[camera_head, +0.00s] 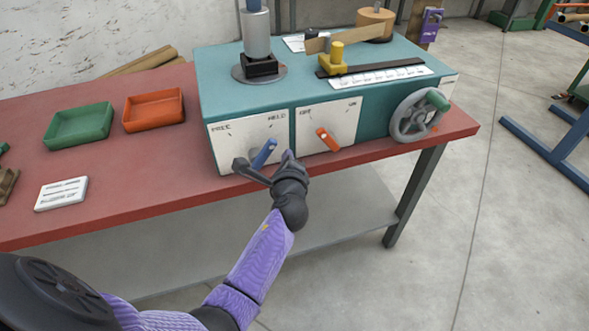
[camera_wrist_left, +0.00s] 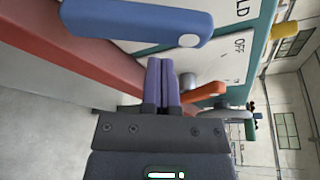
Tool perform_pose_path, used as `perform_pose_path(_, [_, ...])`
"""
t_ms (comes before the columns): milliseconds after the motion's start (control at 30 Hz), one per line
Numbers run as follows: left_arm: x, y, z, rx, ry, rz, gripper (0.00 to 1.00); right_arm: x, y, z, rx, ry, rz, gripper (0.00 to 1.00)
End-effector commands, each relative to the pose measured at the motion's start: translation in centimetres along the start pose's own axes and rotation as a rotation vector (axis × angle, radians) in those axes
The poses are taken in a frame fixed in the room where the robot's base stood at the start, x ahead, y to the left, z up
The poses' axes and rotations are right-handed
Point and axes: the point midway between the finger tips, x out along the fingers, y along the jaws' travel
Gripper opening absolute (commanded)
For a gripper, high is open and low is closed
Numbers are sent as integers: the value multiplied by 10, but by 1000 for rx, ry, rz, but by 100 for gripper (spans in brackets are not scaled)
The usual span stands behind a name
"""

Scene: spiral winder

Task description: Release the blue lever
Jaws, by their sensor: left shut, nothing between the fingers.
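The blue lever (camera_head: 264,153) is on the left white panel (camera_head: 228,141) of the teal machine, between the words FREE and HELD. It slants up to the right, its upper end towards HELD. In the left wrist view the blue lever (camera_wrist_left: 135,20) lies across the top left. My left gripper (camera_head: 287,158) is just in front of and to the right of the lever. Its purple fingers (camera_wrist_left: 161,75) are pressed together and empty, apart from the lever in the wrist view. My right gripper is out of view.
An orange lever (camera_head: 327,139) on the OFF/ON panel sits close to the right, with a handwheel (camera_head: 418,116) beyond. Green (camera_head: 78,126) and orange (camera_head: 153,110) trays and a white card (camera_head: 61,194) lie on the red bench (camera_head: 140,178). Grey floor is open in front.

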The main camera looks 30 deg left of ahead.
Motion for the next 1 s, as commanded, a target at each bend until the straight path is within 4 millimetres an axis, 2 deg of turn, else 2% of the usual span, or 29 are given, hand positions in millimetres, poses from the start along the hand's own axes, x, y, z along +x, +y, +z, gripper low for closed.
perform_pose_path(33, [-4,-6,11,-1,-2,-3,0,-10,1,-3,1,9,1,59])
perform_pose_path(200, [-8,-4,22,-1,-1,-2,0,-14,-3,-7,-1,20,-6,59])
perform_pose_path(467, [-8,-2,22,0,-1,-1,0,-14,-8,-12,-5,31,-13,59])
perform_pose_path(1000, [-10,-3,25,-71,-1,-27,0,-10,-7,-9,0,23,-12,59])
